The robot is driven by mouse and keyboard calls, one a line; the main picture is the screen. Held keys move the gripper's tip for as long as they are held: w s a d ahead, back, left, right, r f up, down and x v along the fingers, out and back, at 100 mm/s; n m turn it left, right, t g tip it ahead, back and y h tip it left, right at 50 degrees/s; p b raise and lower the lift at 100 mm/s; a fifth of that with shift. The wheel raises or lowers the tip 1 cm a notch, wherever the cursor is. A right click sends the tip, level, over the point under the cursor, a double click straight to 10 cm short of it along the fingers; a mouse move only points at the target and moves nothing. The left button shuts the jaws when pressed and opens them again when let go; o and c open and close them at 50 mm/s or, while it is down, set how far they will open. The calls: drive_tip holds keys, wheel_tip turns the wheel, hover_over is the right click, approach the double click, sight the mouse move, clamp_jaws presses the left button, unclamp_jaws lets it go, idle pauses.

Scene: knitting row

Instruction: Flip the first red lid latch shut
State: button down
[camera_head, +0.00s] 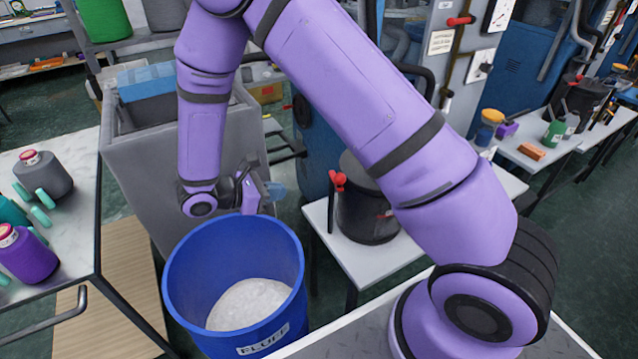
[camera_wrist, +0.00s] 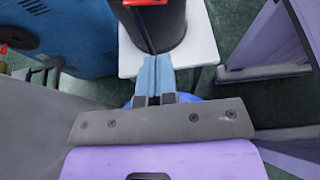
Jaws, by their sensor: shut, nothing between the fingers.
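The nearest red latch (camera_head: 338,181) is at the left side of a dark round bin (camera_head: 368,222) on a white table. A dark rod hangs below the red part. In the wrist view, a red piece (camera_wrist: 145,3) shows at the top edge, cut off, in front of the dark bin (camera_wrist: 172,22). My gripper (camera_head: 279,190) is left of the latch and apart from it, above the back of a blue bucket. In the wrist view, its light blue fingers (camera_wrist: 155,62) are shut and empty, pointing towards the bin. Whether the latch is open is unclear.
The blue bucket (camera_head: 180,285), labelled FLUFF, holds white fluff below my gripper. The white table (camera_head: 322,215) carries the dark bin. A grey box (camera_head: 150,185) stands behind the bucket on the left. Another dark bin with red (camera_head: 577,78) stands far right.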

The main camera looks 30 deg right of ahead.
approach(337, 184)
wheel_tip(337, 184, down, 4)
drive_tip(key=d, duration=0.3)
drive_tip(key=shift+w+d+r, duration=0.25)
drive_tip(key=shift+d+r, duration=0.05)
drive_tip(key=shift+d, duration=0.2)
drive_tip(key=shift+w+d+r, duration=0.2)
drive_tip(key=shift+d+r, duration=0.1)
drive_tip(key=shift+d, duration=0.2)
drive_tip(key=shift+d+r, duration=0.1)
drive_tip(key=shift+d, duration=0.55)
